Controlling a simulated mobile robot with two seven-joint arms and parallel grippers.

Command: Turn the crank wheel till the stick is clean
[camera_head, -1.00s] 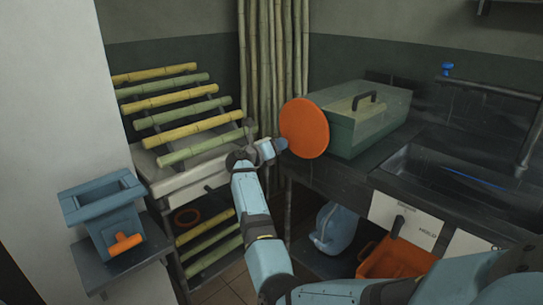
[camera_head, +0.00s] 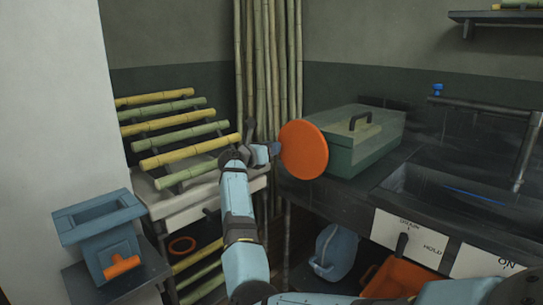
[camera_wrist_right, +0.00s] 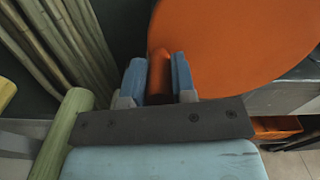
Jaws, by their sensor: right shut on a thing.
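The crank wheel is a flat orange disc (camera_head: 304,150) on the left end of the green press box (camera_head: 366,141). My right gripper (camera_head: 274,148) is at the wheel's left side. In the right wrist view, its two blue fingers are shut on the wheel's orange handle (camera_wrist_right: 159,75), with the disc (camera_wrist_right: 235,40) just beyond. I cannot tell whether a stick is inside the press. My left gripper is not in view.
Several yellow and green cane sticks (camera_head: 180,128) lie on a rack to the left. A blue hopper (camera_head: 100,225) stands at lower left. Tall bamboo poles (camera_head: 267,70) stand behind. A dark sink (camera_head: 440,190) and an orange bin (camera_head: 398,278) are at right.

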